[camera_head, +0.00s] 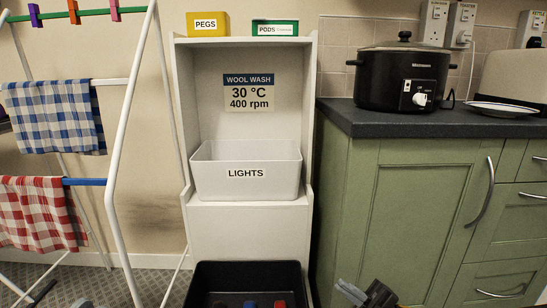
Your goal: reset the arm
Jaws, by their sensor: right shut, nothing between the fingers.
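My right gripper (366,294) shows at the bottom edge, right of centre, in front of the green cabinet. It is shut and holds nothing. Only its tip end is in the picture; the rest of that arm is out of view. A small grey piece at the bottom left edge, near the drying rack, may be the tip of my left gripper (81,303). Too little of it shows to tell whether it is open or shut.
A white shelf unit (237,222) holds a LIGHTS bin (246,181). A black bin (209,283) with coloured items is below. A drying rack (120,130) stands left. A green cabinet (408,215) with a slow cooker (385,80) on its counter stands right.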

